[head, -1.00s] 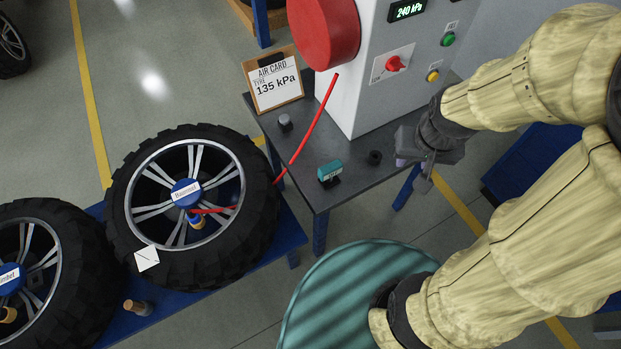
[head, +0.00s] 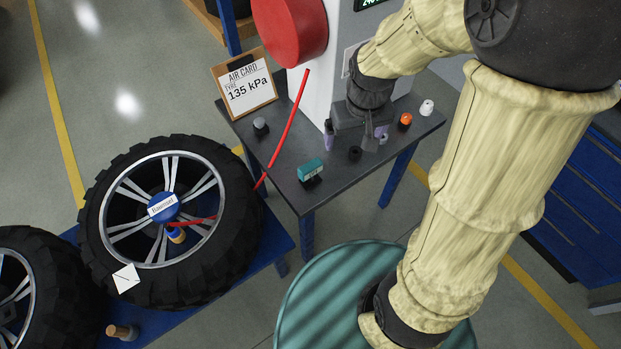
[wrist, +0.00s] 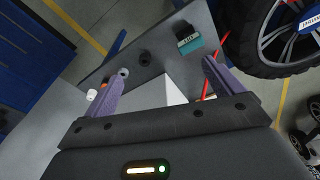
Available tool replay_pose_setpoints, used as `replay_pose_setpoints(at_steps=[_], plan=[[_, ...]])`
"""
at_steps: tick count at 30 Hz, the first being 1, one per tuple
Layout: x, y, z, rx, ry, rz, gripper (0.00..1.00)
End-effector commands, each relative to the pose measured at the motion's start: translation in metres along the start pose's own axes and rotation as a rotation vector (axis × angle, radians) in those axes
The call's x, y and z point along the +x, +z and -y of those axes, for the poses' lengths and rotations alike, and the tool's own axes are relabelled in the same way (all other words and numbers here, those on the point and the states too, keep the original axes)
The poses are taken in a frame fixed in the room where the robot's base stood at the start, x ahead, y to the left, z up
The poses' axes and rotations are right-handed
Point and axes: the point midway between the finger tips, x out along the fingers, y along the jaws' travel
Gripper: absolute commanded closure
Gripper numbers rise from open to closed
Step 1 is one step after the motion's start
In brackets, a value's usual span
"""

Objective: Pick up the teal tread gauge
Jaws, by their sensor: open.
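The teal tread gauge (head: 311,169) stands on the dark grey table, near its front left edge, on a small black foot. It also shows in the wrist view (wrist: 188,44), at the upper middle, with a small dark display facing the camera. My gripper (head: 352,142) is over the table to the right of the gauge, pointing down and apart from it. In the wrist view its two purple fingers (wrist: 165,75) are spread wide with nothing between them. The gauge lies beyond the fingertips, nearer the right one.
A black cap (head: 355,153) lies between gripper and gauge. An orange-topped cap (head: 405,121) and a white one (head: 427,107) stand to the right. A grey-topped knob (head: 261,126) and the air card (head: 244,86) are left. A red hose (head: 289,118) crosses the table's left edge.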

Motion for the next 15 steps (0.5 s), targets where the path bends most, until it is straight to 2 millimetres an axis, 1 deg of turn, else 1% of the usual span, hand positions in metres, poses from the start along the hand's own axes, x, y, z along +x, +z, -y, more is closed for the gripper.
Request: replay_pose_setpoints(at_steps=[1, 3, 6, 9, 10, 12, 15], plan=[[0.028, -0.016, 0.015, -0.068, -0.009, 0.025, 0.07], [0.047, -0.036, 0.034, -0.158, -0.019, 0.059, 0.07], [0.069, -0.058, 0.059, -0.265, -0.031, 0.098, 0.07], [0.081, -0.070, 0.077, -0.333, -0.040, 0.126, 0.07], [0.082, -0.072, 0.081, -0.346, -0.041, 0.130, 0.07], [0.083, -0.075, 0.084, -0.362, -0.043, 0.137, 0.07], [0.081, -0.076, 0.085, -0.365, -0.043, 0.138, 0.07]])
